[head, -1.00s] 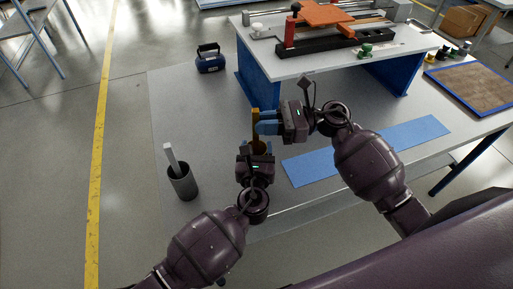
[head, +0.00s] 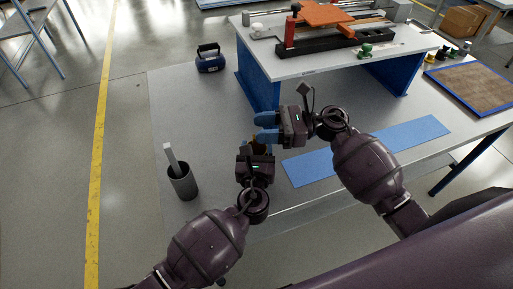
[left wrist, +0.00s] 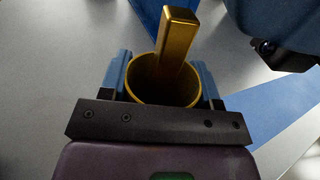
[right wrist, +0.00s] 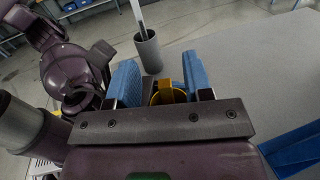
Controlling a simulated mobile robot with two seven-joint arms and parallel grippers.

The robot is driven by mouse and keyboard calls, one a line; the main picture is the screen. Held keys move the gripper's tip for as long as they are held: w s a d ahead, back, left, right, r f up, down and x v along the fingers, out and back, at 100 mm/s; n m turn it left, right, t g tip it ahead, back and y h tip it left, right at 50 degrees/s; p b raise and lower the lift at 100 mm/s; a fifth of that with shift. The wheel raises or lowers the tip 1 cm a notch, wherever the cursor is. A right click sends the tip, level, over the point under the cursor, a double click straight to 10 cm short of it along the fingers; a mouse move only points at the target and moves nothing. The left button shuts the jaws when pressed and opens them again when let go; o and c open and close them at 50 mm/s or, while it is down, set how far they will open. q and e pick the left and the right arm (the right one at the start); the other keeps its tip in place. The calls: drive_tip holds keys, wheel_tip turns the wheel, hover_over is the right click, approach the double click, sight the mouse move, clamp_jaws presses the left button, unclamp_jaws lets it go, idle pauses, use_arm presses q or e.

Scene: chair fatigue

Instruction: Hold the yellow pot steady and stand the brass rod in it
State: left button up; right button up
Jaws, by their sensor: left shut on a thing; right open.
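The yellow pot (left wrist: 140,80) is between the blue fingers of my left gripper (left wrist: 164,85), which is shut on it. The brass rod (left wrist: 177,40) stands in the pot, leaning against its rim, with its square top end sticking out in the left wrist view. My right gripper (head: 265,127) is open, its blue fingers apart. In the right wrist view the pot (right wrist: 165,97) and the rod (right wrist: 187,68) show beyond and between those fingers. The head view mostly hides pot and rod behind my grippers.
A dark grey cup (head: 183,183) with a grey bar (head: 170,158) in it stands at the left of the table. A blue kettlebell-like weight (head: 210,60) stands at the back. A blue strip (head: 400,145) lies right of my grippers, below a raised white bench (head: 310,62).

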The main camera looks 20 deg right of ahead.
drive_tip(key=v, duration=1.2)
use_arm(q)
drive_tip(key=o, duration=1)
drive_tip(key=shift+o, duration=0.2)
drive_tip(key=v, duration=1.2)
